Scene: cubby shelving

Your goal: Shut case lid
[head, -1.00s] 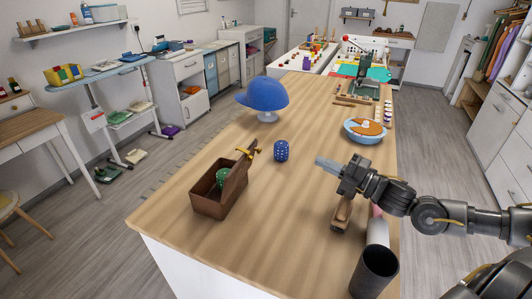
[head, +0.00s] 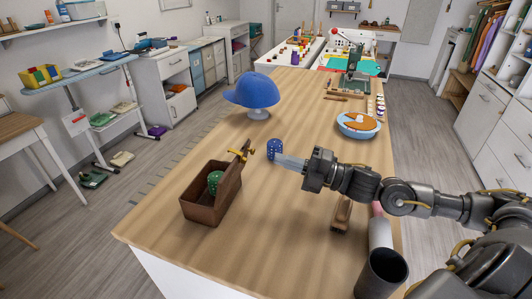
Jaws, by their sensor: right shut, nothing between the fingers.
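The brown case (head: 206,208) stands on the near left part of the wooden table. Its lid (head: 229,185) is up, tilted open on the right side, with a brass-coloured clasp (head: 246,153) at its far upper end. A green ball-like die (head: 214,181) lies inside the case. My right gripper (head: 279,162) is shut and empty, its fingers pointing left, to the right of the lid and apart from it. A blue die (head: 274,146) stands just behind the fingertips; I cannot tell whether they touch. My left gripper is not in view.
A blue cap on a stand (head: 256,93) is farther back. A blue bowl (head: 358,127) stands at the right edge. The table left of the case is clear.

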